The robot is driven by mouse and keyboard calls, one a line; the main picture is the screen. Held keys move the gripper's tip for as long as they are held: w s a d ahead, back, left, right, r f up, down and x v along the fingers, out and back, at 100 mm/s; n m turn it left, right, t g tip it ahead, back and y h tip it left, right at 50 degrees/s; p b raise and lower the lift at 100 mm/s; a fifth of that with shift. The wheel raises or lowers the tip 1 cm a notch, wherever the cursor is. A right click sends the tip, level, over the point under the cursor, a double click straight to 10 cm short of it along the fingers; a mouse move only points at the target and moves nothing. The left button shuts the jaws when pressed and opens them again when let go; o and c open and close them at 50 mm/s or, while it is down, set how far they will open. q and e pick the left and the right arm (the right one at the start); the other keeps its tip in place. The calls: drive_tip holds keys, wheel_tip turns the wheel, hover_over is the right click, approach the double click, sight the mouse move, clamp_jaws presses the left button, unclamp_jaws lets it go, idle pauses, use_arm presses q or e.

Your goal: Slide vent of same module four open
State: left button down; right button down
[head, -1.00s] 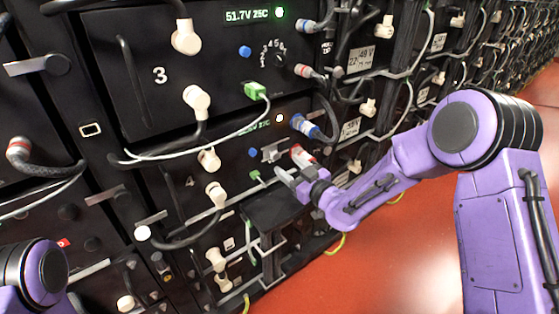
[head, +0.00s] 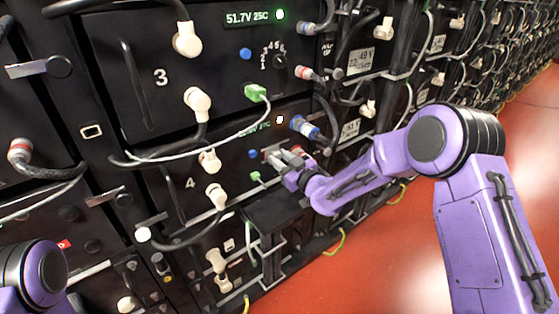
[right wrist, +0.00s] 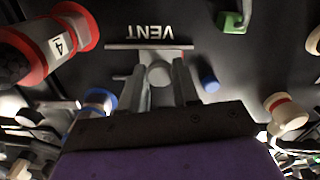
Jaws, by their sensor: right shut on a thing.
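Module four (head: 190,183) is the black unit below module three, with a pale "4" on its front. Its vent slide is a grey plate with a round knob (right wrist: 159,73), below the upside-down word VENT (right wrist: 153,32) in the right wrist view. My right gripper (right wrist: 160,82) has its two grey fingers on either side of this knob and is shut on it. In the head view my right gripper (head: 282,160) reaches the module's front from the right and hides part of the vent. My left gripper is out of view.
A red-collared plug labelled 4 (right wrist: 57,45) stands close left of the fingers in the right wrist view. A blue button (right wrist: 209,80) and a green connector (right wrist: 231,20) are to the right. Module three (head: 160,76) is above. Red floor (head: 340,270) is clear at right.

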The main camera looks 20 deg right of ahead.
drive_tip(key=d, duration=0.1)
drive_tip(key=w+d, duration=0.1)
drive_tip(key=d, duration=0.1)
drive_tip(key=shift+w+d, duration=0.15)
drive_tip(key=shift+d, duration=0.05)
drive_tip(key=c, duration=0.9)
unclamp_jaws()
drive_tip(key=shift+d, duration=0.1)
drive_tip(key=shift+c, duration=0.2)
drive_tip(key=shift+o, duration=0.7)
drive_tip(key=v, duration=1)
drive_tip(key=shift+s+b, duration=0.25)
drive_tip(key=shift+b, duration=0.15)
